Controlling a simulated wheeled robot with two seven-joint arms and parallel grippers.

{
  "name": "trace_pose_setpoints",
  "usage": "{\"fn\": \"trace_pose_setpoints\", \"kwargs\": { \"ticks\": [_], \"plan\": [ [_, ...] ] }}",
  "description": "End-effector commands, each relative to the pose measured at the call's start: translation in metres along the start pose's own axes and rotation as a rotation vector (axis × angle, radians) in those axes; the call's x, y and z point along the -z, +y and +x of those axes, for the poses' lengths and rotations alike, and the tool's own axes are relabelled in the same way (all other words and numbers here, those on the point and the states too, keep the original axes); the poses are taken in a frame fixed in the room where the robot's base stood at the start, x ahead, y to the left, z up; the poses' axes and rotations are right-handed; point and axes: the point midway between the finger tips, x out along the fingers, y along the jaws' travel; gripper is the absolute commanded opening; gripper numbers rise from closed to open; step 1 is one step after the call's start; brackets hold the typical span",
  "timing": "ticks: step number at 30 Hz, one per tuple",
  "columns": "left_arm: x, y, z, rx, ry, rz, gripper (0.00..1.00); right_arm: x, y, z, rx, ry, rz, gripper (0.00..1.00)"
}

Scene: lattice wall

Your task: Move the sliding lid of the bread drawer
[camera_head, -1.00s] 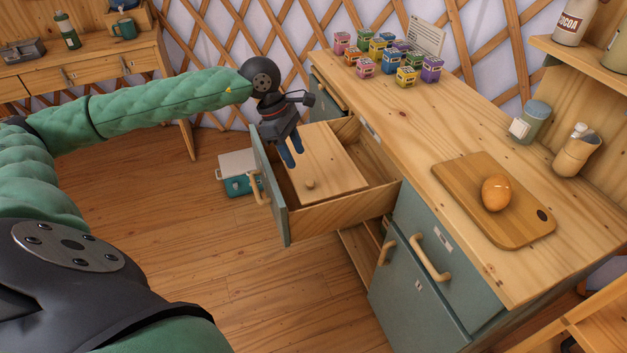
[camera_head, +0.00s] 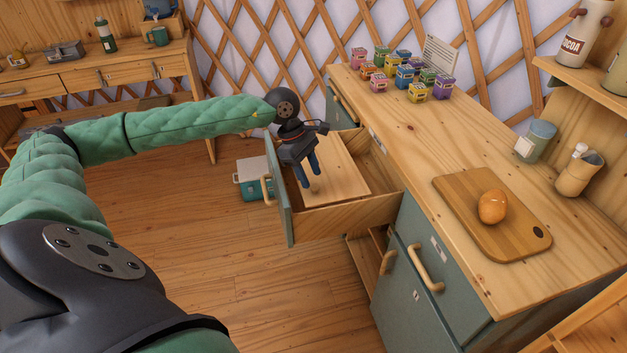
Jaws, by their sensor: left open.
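The bread drawer (camera_head: 350,215) is pulled out from the left side of the counter, with its green front (camera_head: 284,205) facing left. A pale wooden sliding lid (camera_head: 343,170) lies inside it, and a strip of the drawer on the lid's right is uncovered. A small round knob (camera_head: 315,188) sits on the lid near its front. My left gripper (camera_head: 311,182) is open and points down over the lid, with its blue fingertips at the knob. I cannot tell whether they touch it. My right gripper is not in view.
The counter (camera_head: 400,150) holds several small coloured boxes (camera_head: 405,75), a cutting board (camera_head: 480,235) with a brown egg-like item (camera_head: 493,206), and a jar (camera_head: 537,140). Floor left of the drawer is clear.

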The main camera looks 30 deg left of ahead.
Motion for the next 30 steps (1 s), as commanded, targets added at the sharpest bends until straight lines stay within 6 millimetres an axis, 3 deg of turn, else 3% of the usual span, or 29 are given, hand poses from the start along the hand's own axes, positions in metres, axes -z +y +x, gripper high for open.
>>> {"fn": "trace_pose_setpoints", "kwargs": {
  "ticks": [9, 19, 26, 30],
  "plan": [
    [0.0, 0.0, 0.031, 0.0, 0.0, 0.0, 0.43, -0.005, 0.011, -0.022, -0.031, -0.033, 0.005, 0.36],
    [0.0, 0.0, 0.035, 0.0, 0.0, 0.0, 0.43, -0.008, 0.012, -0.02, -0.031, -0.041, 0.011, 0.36],
    [0.0, 0.0, 0.035, 0.0, 0.0, 0.0, 0.0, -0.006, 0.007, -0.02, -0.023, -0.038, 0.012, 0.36],
    [0.0, 0.0, 0.035, 0.0, 0.0, 0.0, 0.0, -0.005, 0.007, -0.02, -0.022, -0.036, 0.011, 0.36]
  ]
}}
